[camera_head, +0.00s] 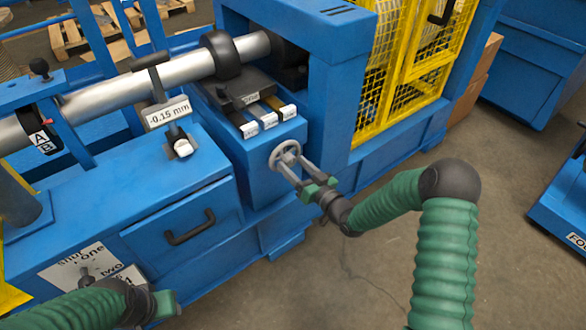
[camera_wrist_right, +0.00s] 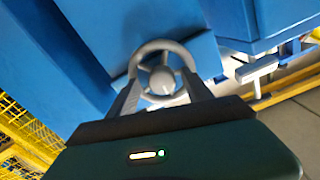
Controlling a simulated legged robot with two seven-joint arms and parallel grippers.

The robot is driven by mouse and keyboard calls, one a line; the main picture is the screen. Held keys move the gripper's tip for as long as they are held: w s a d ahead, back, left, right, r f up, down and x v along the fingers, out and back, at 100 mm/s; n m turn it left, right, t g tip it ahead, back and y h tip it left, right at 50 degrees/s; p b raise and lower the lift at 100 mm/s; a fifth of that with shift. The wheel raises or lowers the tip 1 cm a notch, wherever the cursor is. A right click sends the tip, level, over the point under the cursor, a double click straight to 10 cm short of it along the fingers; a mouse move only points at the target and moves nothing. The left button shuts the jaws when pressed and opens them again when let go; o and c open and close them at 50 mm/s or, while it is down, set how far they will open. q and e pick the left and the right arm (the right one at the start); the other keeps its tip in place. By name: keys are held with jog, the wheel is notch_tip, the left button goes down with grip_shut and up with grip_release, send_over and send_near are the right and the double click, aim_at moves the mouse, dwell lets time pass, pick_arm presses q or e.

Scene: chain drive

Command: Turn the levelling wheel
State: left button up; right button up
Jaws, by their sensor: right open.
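The levelling wheel (camera_head: 285,154) is a small grey handwheel with spokes on the front of the blue machine block. My right gripper (camera_head: 294,172) is at the wheel, its two fingers apart and pointing at it. In the right wrist view the wheel (camera_wrist_right: 162,72) sits between the open fingertips (camera_wrist_right: 163,92), near its left and right rim; I cannot tell whether they touch it. A label reading -0.15 mm (camera_head: 167,112) stands on the machine to the left. My left gripper (camera_head: 165,303) shows only partly at the bottom left, and its fingers are not clear.
A long metal shaft (camera_head: 120,90) runs along the machine. A drawer with a black handle (camera_head: 190,228) is left of the wheel. A yellow mesh guard (camera_head: 400,70) stands at the right. The floor (camera_head: 350,270) in front is clear.

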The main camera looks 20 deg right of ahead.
jog(key=shift+w+a, duration=0.25)
jog(key=shift+w, duration=0.25)
grip_shut()
jog(key=shift+n, duration=0.3)
